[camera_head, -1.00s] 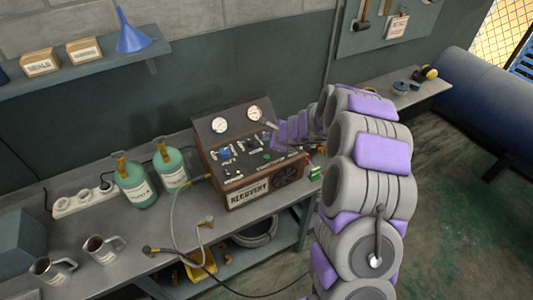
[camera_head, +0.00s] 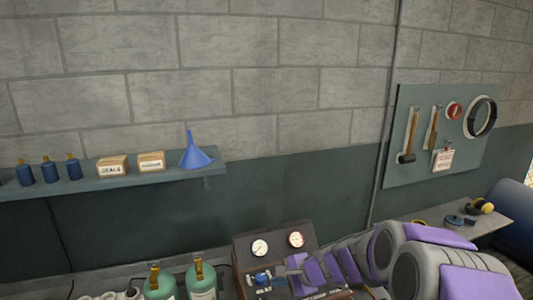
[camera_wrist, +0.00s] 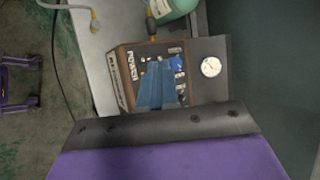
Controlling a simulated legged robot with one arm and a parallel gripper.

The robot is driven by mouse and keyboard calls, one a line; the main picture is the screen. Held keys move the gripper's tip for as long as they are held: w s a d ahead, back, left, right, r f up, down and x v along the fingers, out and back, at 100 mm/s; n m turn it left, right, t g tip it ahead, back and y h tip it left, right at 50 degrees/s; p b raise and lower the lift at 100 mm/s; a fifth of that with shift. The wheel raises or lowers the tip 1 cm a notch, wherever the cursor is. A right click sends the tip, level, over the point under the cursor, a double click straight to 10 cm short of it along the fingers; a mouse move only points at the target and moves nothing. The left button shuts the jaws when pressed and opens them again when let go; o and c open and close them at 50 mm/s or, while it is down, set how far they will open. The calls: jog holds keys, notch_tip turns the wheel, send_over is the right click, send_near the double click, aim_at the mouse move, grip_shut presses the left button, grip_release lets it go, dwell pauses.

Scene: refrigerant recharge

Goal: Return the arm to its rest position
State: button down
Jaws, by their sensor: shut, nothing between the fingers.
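My arm, grey with purple panels, reaches in from the lower right of the head view, over the recovery machine (camera_head: 268,240). In the wrist view my gripper (camera_wrist: 160,66) points at the machine's panel (camera_wrist: 124,72); its two blue fingers are together with nothing between them. A blue knob (camera_wrist: 176,63) shows close by the fingertips; whether they touch it I cannot tell. Two pressure gauges (camera_head: 260,247) stand at the back of the machine, and one gauge (camera_wrist: 210,66) shows in the wrist view. In the head view the arm hides part of the panel.
Two green bottles (camera_head: 202,284) stand left of the machine. A wall shelf (camera_head: 100,182) holds boxes, blue bottles and a blue funnel (camera_head: 194,154). A tool board (camera_head: 425,160) hangs at right.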

jog(key=s+a+r+n+g+h+b, duration=0.15)
jog(key=s+n+g, duration=0.45)
jog(key=s, duration=1.3)
jog(key=s+d+n+h+b, duration=0.1)
jog(key=s+d+n+h, duration=0.2)
jog(key=s+d, duration=0.3)
jog(key=s+d+f+n+g+h, duration=0.1)
jog(key=s+d+n+h, duration=0.2)
jog(key=s, duration=1.1)
jog(key=d, duration=0.2)
jog(key=shift+s+d+n+b, duration=0.2)
jog(key=shift+d+n+b, duration=0.1)
jog(key=shift+d+b, duration=0.1)
jog(key=c, duration=1.8)
grip_release()
